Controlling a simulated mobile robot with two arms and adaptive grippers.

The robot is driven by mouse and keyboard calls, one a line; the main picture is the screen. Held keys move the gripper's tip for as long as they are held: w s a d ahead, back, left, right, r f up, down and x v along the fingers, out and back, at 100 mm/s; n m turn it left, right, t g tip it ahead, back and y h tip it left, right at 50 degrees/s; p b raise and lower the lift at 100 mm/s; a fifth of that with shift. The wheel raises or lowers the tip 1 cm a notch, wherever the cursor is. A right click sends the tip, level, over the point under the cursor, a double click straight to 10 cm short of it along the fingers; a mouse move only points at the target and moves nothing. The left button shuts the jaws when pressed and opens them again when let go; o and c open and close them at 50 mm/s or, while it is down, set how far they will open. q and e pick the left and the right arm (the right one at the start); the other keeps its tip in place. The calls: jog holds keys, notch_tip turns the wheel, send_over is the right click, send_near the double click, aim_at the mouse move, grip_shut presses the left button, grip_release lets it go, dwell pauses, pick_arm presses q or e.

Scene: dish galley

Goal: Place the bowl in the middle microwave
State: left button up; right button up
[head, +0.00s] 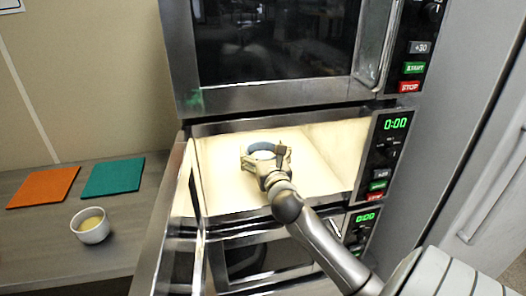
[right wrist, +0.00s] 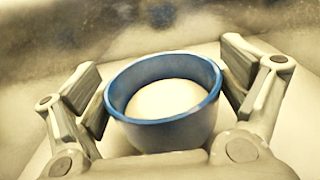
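The bowl (right wrist: 170,132) is blue-rimmed, with something pale and round inside. It is inside the lit middle microwave (head: 222,196), whose door (head: 170,225) is swung open to the left. In the head view the bowl (head: 262,147) shows only partly past my right gripper (head: 265,156). My right gripper also shows in the right wrist view (right wrist: 165,95), with one finger on each side of the bowl, very close to its walls. I cannot tell whether the pads press on it, or whether it rests on the floor. My left gripper is not in view.
Another microwave (head: 275,45) sits above and one (head: 262,262) below, both closed. On the counter at left are an orange mat (head: 43,187), a teal mat (head: 112,178) and a white bowl (head: 90,226) with yellowish contents. The cavity floor around the bowl is clear.

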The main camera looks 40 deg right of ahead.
dwell(0.3)
jog(key=shift+r, duration=0.2)
jog(key=shift+s+a+f, duration=0.15)
jog(key=shift+s, duration=0.15)
jog(key=b+v, duration=0.1)
jog(key=v, duration=1)
jog(key=shift+s+b, duration=0.2)
jog(key=shift+b, duration=0.1)
